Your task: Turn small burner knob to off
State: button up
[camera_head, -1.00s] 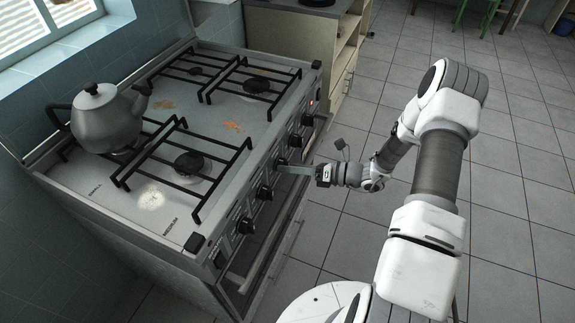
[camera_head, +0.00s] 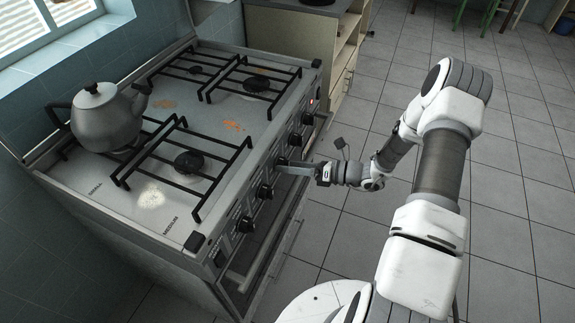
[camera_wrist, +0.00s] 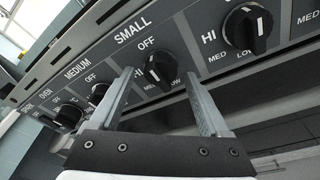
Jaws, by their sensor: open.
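The small burner knob (camera_wrist: 158,70) is black and sits under the labels SMALL and OFF in the wrist view. My gripper (camera_wrist: 160,77) is open, with one finger on each side of this knob. No clear contact between fingers and knob shows. In the head view my gripper (camera_head: 284,167) is at the front panel of the stove (camera_head: 225,110), around the middle of the knob row, and largely hides the knob there.
Another knob (camera_wrist: 248,27) stands to the right and the medium knob (camera_wrist: 97,94) to the left, close outside the fingers. A grey kettle (camera_head: 103,120) stands on a rear left burner. The tiled floor (camera_head: 520,160) to the right is clear.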

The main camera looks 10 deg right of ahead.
jog(key=shift+n+t+h+b, duration=0.35)
jog(key=shift+n+b, duration=0.4)
jog(key=shift+n, duration=0.75)
jog(key=shift+n+t+h+b, duration=0.35)
jog(key=shift+n+b, duration=0.4)
jog(key=shift+n, duration=0.75)
jog(key=f+v, duration=0.1)
jog(key=v, duration=0.6)
jog(key=shift+f+p, duration=0.2)
jog(key=shift+p, duration=0.15)
jog(key=shift+s+d, duration=0.1)
jog(key=shift+d, duration=0.05)
